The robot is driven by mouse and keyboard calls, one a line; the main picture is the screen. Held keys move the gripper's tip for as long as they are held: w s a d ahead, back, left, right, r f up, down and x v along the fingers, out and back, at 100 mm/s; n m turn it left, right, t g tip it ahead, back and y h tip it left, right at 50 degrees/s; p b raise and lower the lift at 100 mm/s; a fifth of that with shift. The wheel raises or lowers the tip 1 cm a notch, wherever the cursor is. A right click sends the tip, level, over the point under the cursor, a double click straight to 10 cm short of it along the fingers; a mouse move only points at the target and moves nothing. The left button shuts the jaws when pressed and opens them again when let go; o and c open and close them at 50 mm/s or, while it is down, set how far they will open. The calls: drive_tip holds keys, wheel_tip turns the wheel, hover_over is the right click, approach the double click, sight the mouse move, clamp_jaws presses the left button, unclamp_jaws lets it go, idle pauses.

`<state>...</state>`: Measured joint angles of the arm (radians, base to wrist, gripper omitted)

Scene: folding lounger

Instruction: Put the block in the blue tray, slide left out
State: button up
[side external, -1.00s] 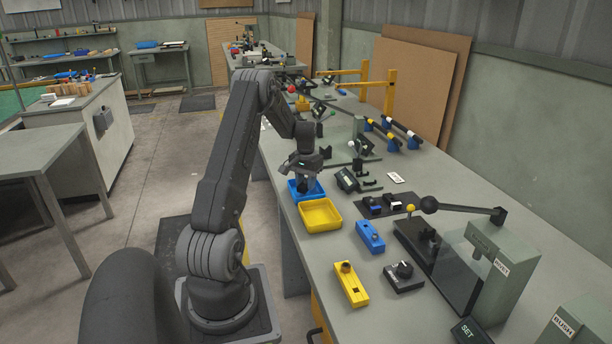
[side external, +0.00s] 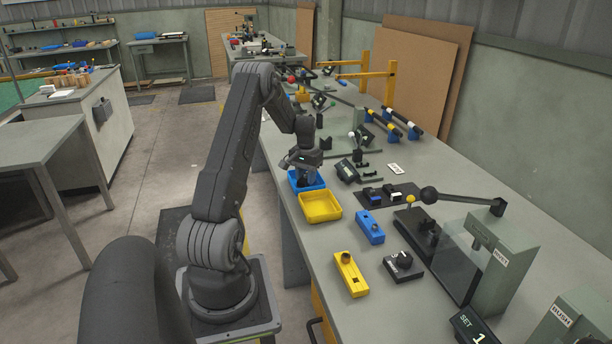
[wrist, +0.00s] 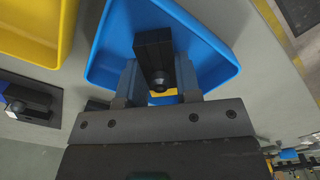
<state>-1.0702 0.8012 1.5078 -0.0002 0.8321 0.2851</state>
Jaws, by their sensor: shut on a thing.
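A dark block (wrist: 152,48) with a round knob on its near side sits between the fingers of my gripper (wrist: 156,82) in the wrist view. The fingers are shut on it. The block and fingertips are over the blue tray (wrist: 213,42), within its rim as seen from the wrist. I cannot tell whether the block touches the tray floor. In the side view my gripper (side external: 305,178) points down at the blue tray (side external: 292,181) and hides much of the tray and the block. I cannot clearly identify the slide.
A yellow tray (side external: 320,207) stands right beside the blue one. A blue box (side external: 369,227), a yellow box (side external: 350,275) and a black knob box (side external: 403,265) lie nearer the camera. A lever press (side external: 493,255) stands at the right, with a display (side external: 473,325) in front.

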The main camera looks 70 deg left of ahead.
drive_tip(key=shift+f, duration=0.3)
drive_tip(key=o, duration=1.1)
drive_tip(key=shift+r, duration=0.1)
wheel_tip(320, 180, up, 14)
drive_tip(key=w+d+r+m, duration=0.1)
drive_tip(key=w+d+r, duration=0.2)
drive_tip(key=d, duration=0.3)
drive_tip(key=w+d+r+m, duration=0.1)
drive_tip(key=w+d+r, duration=0.15)
drive_tip(key=d, duration=0.35)
drive_tip(key=d+r+m+t+y, duration=0.1)
drive_tip(key=d+r, duration=0.2)
drive_tip(key=d, duration=0.5)
drive_tip(key=d+r+m+t, duration=0.1)
drive_tip(key=d+r, duration=0.2)
drive_tip(key=d, duration=0.4)
drive_tip(key=s+d+m+t, duration=0.1)
drive_tip(key=s+d, duration=0.3)
drive_tip(key=d, duration=0.2)
drive_tip(key=s+d+f+m+t, duration=0.1)
drive_tip(key=s+d+m, duration=0.1)
drive_tip(key=s+d, duration=0.3)
drive_tip(key=s+d+m+t+h, duration=0.1)
drive_tip(key=s+d, duration=0.3)
drive_tip(key=d, duration=0.5)
drive_tip(key=shift+s+f+m+t, duration=0.25)
drive_tip(key=shift+s+m+t, duration=0.1)
drive_tip(key=shift+m, duration=0.15)
